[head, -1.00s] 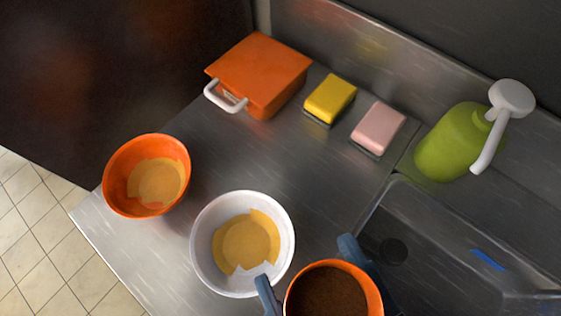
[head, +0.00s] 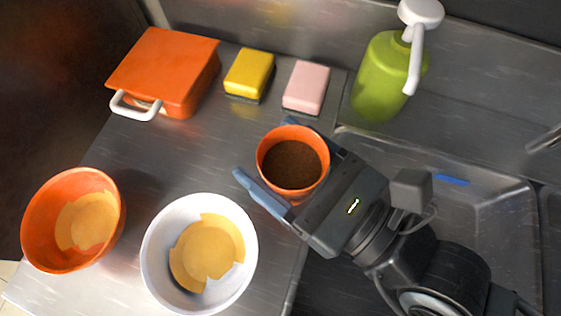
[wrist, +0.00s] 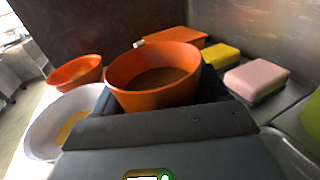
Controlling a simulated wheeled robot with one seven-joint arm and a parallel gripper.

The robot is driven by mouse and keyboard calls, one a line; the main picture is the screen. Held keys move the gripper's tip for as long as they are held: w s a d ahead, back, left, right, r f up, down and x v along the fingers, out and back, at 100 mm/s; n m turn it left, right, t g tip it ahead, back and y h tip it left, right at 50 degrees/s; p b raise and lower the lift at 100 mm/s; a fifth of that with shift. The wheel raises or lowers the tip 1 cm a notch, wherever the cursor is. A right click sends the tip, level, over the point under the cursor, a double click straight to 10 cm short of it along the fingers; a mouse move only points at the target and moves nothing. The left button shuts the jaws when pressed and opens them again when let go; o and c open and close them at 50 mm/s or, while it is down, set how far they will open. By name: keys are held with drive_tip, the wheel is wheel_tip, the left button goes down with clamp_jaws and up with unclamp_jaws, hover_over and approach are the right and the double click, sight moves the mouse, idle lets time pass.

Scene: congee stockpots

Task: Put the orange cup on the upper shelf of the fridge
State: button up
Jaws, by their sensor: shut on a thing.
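The orange cup (head: 293,163) holds something dark brown and stands upright between the blue-grey fingers of my gripper (head: 265,160). My gripper is shut on it, with one finger on each side. The cup is over the steel counter near the sink edge; I cannot tell whether it touches the counter. In the wrist view the cup (wrist: 152,92) fills the space just beyond the gripper's dark body. No fridge or shelf can be recognised in these views.
An orange bowl (head: 35,222) and a white bowl (head: 152,262) stand front left. At the back are an orange lidded box (head: 160,65), yellow sponge (head: 249,72), pink sponge (head: 306,84) and green soap bottle (head: 384,80). The sink (head: 490,215) is right.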

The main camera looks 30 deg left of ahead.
sight(277, 167)
drive_tip(key=shift+w+a+f, duration=0.15)
drive_tip(key=shift+w, duration=0.05)
drive_tip(key=shift+f, duration=2)
drive_tip(key=shift+f, duration=0.2)
drive_tip(key=o, duration=1.2)
drive_tip(key=shift+r, duration=0.15)
